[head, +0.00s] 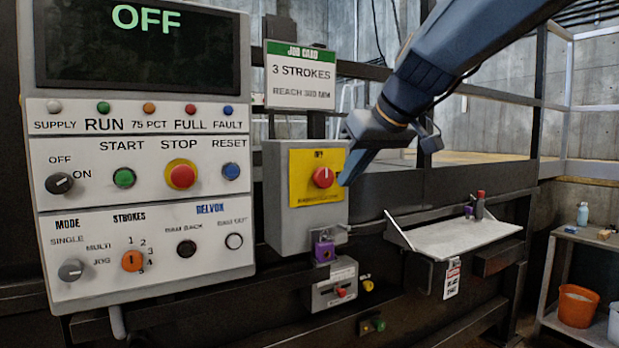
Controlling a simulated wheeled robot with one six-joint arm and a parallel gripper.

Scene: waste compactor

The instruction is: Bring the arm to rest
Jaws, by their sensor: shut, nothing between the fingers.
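My blue arm reaches in from the top right of the head view. My gripper (345,180) is shut and empty, beside the right edge of the yellow plate (316,195) with the red rotary switch (323,177) on the grey isolator box (280,225). I cannot tell whether the fingertips touch the plate or the switch. A purple padlock (323,252) hangs at the bottom of the box.
The control panel (150,270) at left has a dark display reading OFF. A job card (300,75) reads 3 strokes. A small shelf (450,240) with several small items juts out right of the box. An orange bucket (577,306) stands on the cart at far right.

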